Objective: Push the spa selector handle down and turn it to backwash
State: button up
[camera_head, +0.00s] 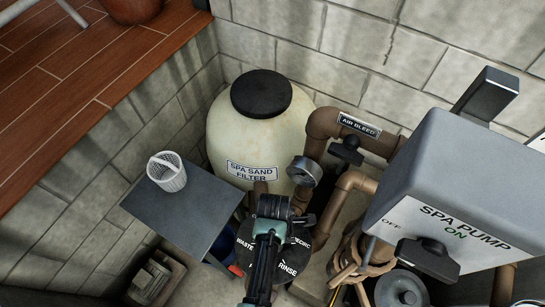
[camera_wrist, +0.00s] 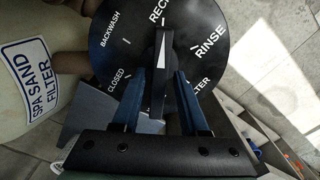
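The black round selector dial (camera_wrist: 212,65) fills the upper middle of the wrist view, with white labels for BACKWASH, RINSE, CLOSED, a partly covered FILTER and a cut-off one starting REC. Its dark handle (camera_wrist: 158,85) crosses the dial with a white wedge mark, running from near the REC label down between CLOSED and FILTER. My gripper (camera_wrist: 158,78) is open, one blue finger on each side of the handle with gaps showing. In the head view my gripper (camera_head: 272,207) covers the handle; the dial (camera_head: 278,262) shows partly below it. I cannot tell if the handle is pressed down.
The spa sand filter tank (camera_head: 236,130) stands behind the dial. Brown pipes, a gauge (camera_head: 304,171) and an air bleed valve (camera_head: 346,151) are close on the right. The grey spa pump box (camera_head: 450,180) is further right. A small table (camera_head: 190,215) with a white basket (camera_head: 166,171) is left.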

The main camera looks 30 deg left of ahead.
jog(key=shift+o, duration=0.9)
jog(key=shift+r, duration=0.1)
jog(key=shift+w+r, duration=0.1)
notch_tip(320, 180, up, 7)
jog(key=p, duration=0.7)
